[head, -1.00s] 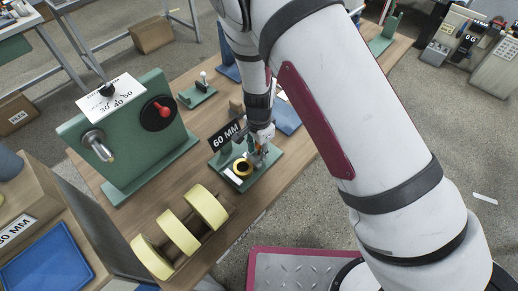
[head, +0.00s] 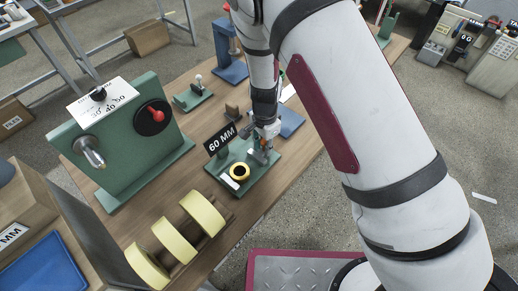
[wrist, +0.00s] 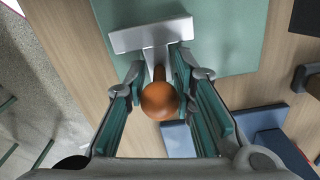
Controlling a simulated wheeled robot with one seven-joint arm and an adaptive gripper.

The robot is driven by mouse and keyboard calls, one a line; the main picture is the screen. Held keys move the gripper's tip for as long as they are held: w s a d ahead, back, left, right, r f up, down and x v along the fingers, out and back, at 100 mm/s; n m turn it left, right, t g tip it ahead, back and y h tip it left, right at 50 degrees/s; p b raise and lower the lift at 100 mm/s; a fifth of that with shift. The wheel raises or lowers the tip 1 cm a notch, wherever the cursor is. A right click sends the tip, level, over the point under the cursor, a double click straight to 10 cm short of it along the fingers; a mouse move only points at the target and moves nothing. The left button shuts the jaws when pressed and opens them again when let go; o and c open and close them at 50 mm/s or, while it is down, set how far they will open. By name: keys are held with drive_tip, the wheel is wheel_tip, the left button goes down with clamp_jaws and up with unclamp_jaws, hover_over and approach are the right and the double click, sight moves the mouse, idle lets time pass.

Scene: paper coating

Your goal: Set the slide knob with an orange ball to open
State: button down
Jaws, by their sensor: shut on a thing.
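The slide knob's orange ball (wrist: 160,101) sits between the teal-padded fingers of my gripper (wrist: 160,93) in the wrist view. Its short stem joins a pale metal slide piece (wrist: 150,35) just beyond the fingertips. My gripper is shut on the knob. In the head view my gripper (head: 265,148) is low over the right part of a green base plate (head: 232,190). The fingers hide most of the knob in the head view.
A "60 MM" sign (head: 222,140) stands at the plate's back edge. Pale yellow rolls (head: 202,212) are at the front left, and a green panel with a red knob (head: 118,150) is at the left. Blue stands are close behind the gripper.

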drive_tip(key=c, duration=1.7)
unclamp_jaws()
drive_tip(key=shift+s, duration=0.1)
wheel_tip(320, 180, up, 12)
drive_tip(key=shift+r, duration=0.1)
drive_tip(key=s+d+r+n+t+y, duration=0.1)
drive_tip(key=s+d+r+n, duration=0.15)
drive_tip(key=d+r, duration=0.45)
drive_tip(key=s+d+r+n+t+y, duration=0.1)
drive_tip(key=s+d+r+n, duration=0.15)
drive_tip(key=r, duration=0.95)
drive_tip(key=s+d+r+n+t, duration=0.1)
drive_tip(key=s+d+r, duration=0.1)
drive_tip(key=s, duration=0.3)
drive_tip(key=s+d+r+n+t+h+b, duration=0.1)
drive_tip(key=s+d+r+n, duration=0.1)
drive_tip(key=s+d+r, duration=0.1)
drive_tip(key=s+d+r+n+t+h, duration=0.1)
drive_tip(key=s+d+r, duration=0.2)
drive_tip(key=s+d, duration=0.2)
drive_tip(key=shift+s+d+r+n+t+b, duration=0.15)
drive_tip(key=shift+s+d+n, duration=0.05)
drive_tip(key=shift+s, duration=0.2)
drive_tip(key=shift+s+d+r+n+t+b, duration=0.1)
drive_tip(key=shift+s+d+n+t+b, duration=0.1)
drive_tip(key=shift+s, duration=0.2)
